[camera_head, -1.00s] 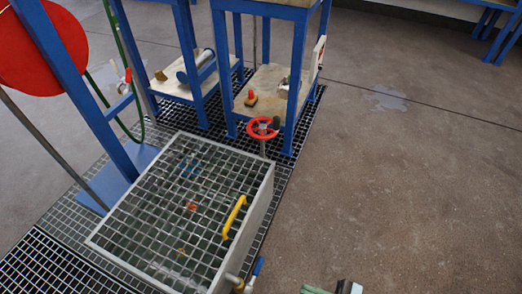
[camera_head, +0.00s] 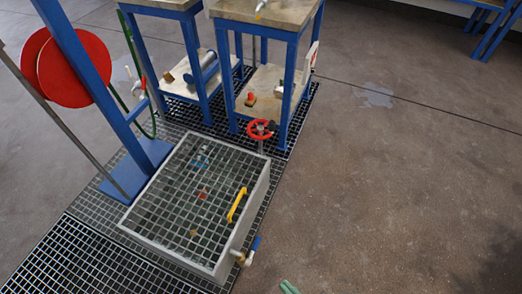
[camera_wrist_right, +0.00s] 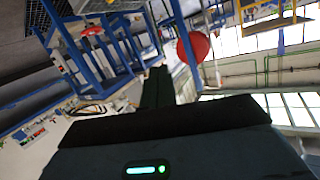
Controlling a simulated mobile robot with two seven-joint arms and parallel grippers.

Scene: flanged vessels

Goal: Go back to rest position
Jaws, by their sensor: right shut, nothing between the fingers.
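My right gripper (camera_head: 288,287) shows only as a small greenish tip at the bottom edge of the head view, over bare floor. In the right wrist view the gripper (camera_wrist_right: 157,85) is a dark, narrow shape, its fingers together with nothing held. The dark wrist body with a lit green indicator (camera_wrist_right: 147,170) fills the bottom of that view. My left gripper is in neither view.
A grating-topped tank (camera_head: 258,200) with a yellow handle (camera_head: 236,205) stands left of the right gripper. A red handwheel (camera_head: 261,130) is behind it. Blue-framed tables (camera_head: 290,90) and a red disc (camera_head: 75,68) stand farther back. The floor at right is clear.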

